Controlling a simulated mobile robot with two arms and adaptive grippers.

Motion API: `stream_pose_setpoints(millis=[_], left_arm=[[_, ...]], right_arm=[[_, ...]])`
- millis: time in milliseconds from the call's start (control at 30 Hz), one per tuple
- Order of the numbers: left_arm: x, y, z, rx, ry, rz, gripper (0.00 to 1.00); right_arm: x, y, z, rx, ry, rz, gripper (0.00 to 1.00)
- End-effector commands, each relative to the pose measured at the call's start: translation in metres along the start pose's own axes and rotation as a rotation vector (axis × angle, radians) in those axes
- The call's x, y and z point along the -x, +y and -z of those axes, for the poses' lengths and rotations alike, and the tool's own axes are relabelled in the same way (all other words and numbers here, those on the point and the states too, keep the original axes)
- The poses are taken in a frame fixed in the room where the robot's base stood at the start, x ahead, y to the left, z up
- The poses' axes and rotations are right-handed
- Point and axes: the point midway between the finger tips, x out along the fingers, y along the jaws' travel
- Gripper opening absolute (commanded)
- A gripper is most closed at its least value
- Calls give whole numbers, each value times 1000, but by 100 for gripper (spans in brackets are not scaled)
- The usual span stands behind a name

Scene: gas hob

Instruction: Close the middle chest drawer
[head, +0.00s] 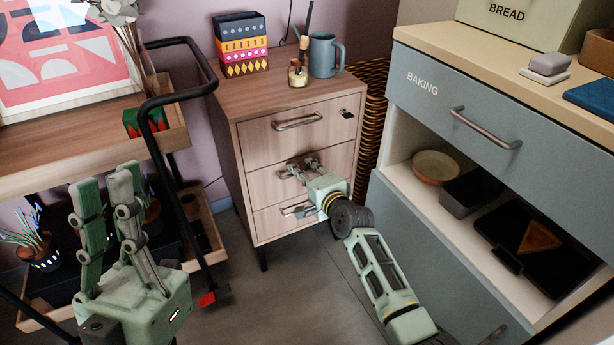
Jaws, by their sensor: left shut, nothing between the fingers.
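The wooden chest (232,165) stands in the middle of the head view with three drawers. The middle drawer (262,183) looks flush or nearly flush with the others; a small gap would be hard to see. My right gripper (302,167) is at the middle drawer's front, its fingertips at or very near the handle, which they partly hide. Whether it touches or grips the handle is unclear. My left gripper (108,185) is shut and empty, pointing up at the lower left, away from the chest.
A trolley with a black rail (168,92) stands left of the chest. A blue-grey cabinet (400,225) with an open shelf stands right. A patterned box (241,48), a brush in a jar (298,76) and a blue mug (323,56) stand on the chest.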

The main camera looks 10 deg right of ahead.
Motion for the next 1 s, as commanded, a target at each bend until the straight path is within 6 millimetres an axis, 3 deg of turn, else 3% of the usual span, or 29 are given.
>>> stream_pose_setpoints(millis=[267, 700, 1000], left_arm=[[0, 0, 0, 0, -1, 0, 0], [0, 0, 0, 0, 0, 0, 0], [0, 0, 0, 0, 0, 0, 0]], right_arm=[[27, 1, 0, -1, 1, 1, 24], [105, 1, 0, 0, 0, -1, 24], [119, 0, 0, 0, 0, -1, 24]])
